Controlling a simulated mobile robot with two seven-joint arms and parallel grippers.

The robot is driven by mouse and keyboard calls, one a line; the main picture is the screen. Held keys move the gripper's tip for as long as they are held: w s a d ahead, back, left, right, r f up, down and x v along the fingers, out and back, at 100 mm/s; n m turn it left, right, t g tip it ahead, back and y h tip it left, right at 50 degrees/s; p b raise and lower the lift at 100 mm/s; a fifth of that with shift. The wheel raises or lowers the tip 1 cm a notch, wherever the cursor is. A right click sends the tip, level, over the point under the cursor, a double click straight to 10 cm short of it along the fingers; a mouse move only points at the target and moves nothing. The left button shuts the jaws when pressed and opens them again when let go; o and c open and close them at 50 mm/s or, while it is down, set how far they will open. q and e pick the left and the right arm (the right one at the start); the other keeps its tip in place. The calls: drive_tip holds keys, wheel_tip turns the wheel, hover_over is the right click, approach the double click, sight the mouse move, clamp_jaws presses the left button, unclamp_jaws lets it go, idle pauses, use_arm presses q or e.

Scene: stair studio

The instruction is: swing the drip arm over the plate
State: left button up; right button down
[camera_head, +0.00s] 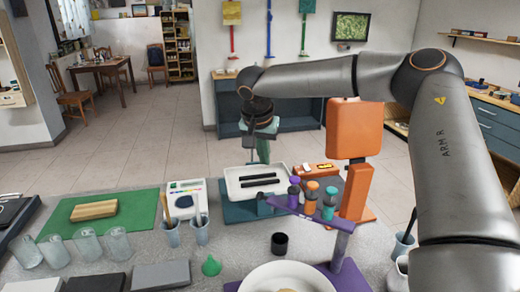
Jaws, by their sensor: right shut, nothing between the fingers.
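A purple drip arm (312,213) reaches from the top of a purple post (341,250) toward the back left. Small bottles in purple, orange (312,190) and green stand along it. A round white plate (262,281) is at the bottom edge, partly cut off, with a pale thing in it. The drip arm lies behind the plate in the picture, not above it. My right gripper (262,157) points down beyond the white tray, left of the drip arm, shut and empty. It appears apart from the drip arm. My left gripper is not in view.
A white tray (232,188) with two black bars stands left of the bottles. An orange stand (355,130) rises behind them. A black cup (279,243) and green cone (211,266) sit left of the post. Several glasses (88,245) and a green mat (140,209) fill the left.

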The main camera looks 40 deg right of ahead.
wheel_tip(320, 180, down, 7)
drive_tip(key=a+p, duration=0.1)
drive_tip(key=shift+s+a+r, duration=0.15)
drive_tip(key=shift+s+a, duration=0.1)
drive_tip(key=shift+s, duration=0.1)
idle(0.3)
